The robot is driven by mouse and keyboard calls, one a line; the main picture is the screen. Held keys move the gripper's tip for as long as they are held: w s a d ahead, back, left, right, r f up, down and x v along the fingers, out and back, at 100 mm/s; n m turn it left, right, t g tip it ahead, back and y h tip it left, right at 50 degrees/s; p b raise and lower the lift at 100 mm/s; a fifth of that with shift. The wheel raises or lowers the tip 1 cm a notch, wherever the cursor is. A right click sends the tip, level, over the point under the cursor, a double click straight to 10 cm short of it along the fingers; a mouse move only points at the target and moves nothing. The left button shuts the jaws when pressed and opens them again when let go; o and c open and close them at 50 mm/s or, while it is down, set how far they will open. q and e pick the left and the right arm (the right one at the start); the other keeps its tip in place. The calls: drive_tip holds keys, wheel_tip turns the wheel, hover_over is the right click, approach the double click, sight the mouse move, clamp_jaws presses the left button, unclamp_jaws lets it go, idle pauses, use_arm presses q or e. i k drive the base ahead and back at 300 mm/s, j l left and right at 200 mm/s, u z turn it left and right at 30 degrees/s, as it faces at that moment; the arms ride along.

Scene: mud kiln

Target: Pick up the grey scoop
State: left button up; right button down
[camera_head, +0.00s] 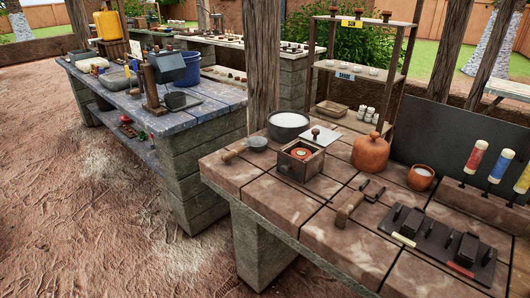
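A small grey scoop (257,143) with a light wooden handle (233,152) lies at the left edge of the near brick-topped table (228,172). Its handle points left, towards the table's edge. It is beside a round grey tub of white material (288,125) and a square wooden box (300,160). Neither of my grippers is in the head view, so I cannot see what they hold.
The near table also bears a lidded clay pot (370,153), a clay cup (420,178), a dark tool with a wooden handle (348,207) and a black tray (438,240). A wooden post (262,60) rises behind the scoop. Sandy floor (90,220) lies open at left.

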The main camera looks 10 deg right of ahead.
sight(256, 144)
drive_tip(key=i+j+z, duration=0.1)
drive_tip(key=z, duration=1.1)
drive_tip(key=j+z, duration=0.85)
drive_tip(key=k+j+z, duration=0.1)
drive_tip(key=j+z, duration=0.15)
drive_tip(key=j, duration=0.15)
drive_tip(key=k+j+z, duration=0.25)
drive_tip(key=k+j, duration=0.1)
drive_tip(key=j, duration=0.25)
drive_tip(key=j+z, duration=0.1)
drive_tip(key=j, duration=0.25)
drive_tip(key=k+j, duration=0.15)
drive_tip(key=j, duration=0.15)
